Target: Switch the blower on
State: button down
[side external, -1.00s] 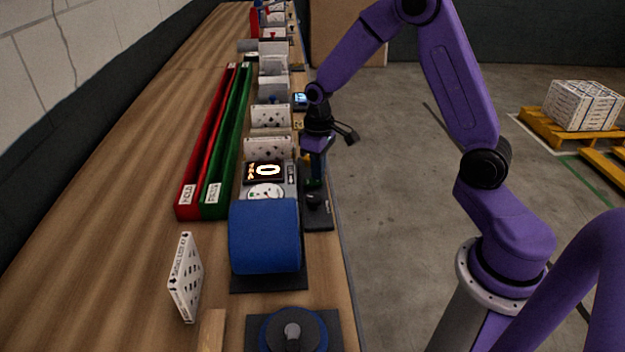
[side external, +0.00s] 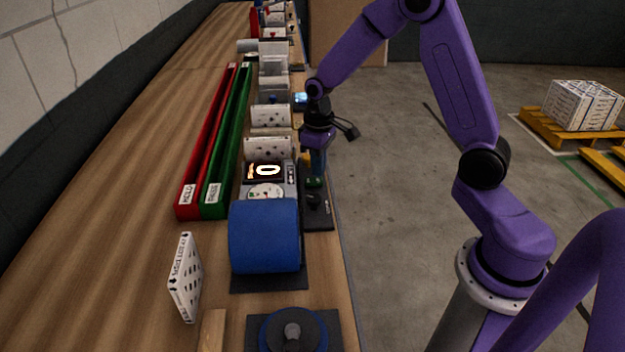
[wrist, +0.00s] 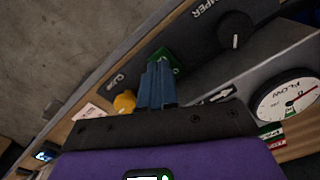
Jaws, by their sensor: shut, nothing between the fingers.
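My gripper (wrist: 158,66) is shut and empty, its blue fingers together. In the wrist view its tips overlap a green control (wrist: 166,57) on the dark control panel (wrist: 215,75); I cannot tell whether they touch it. In the side view my gripper (side external: 318,174) points down over the panel, close to the green control (side external: 314,183). No blower label is readable. A black knob (wrist: 236,28) sits beside lettering ending in "MPER". The blue drum-shaped housing (side external: 265,236) stands nearer the side camera. The display (side external: 265,171) shows a 0.
A yellow knob (wrist: 125,102) sits just left of the fingers. A round flow gauge (wrist: 287,95) is at the right. Red (side external: 187,200) and green (side external: 216,201) troughs lie left of the equipment. A white box (side external: 186,278) stands on the bench. Open floor lies right of the bench.

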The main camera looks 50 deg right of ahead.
aim_at(318, 180)
jog(key=shift+r, duration=2.65)
jog(key=s+a+r+n, duration=0.25)
jog(key=s+a, duration=0.25)
jog(key=s, duration=0.5)
jog(key=s+a+r+n, duration=0.2)
jog(key=s+a+n, duration=0.3)
jog(key=s, duration=0.5)
jog(key=s+n, duration=0.2)
jog(key=s, duration=0.6)
jog(key=shift+s+d, duration=0.4)
jog(key=shift+d, duration=0.05)
jog(key=shift+w+f, duration=0.1)
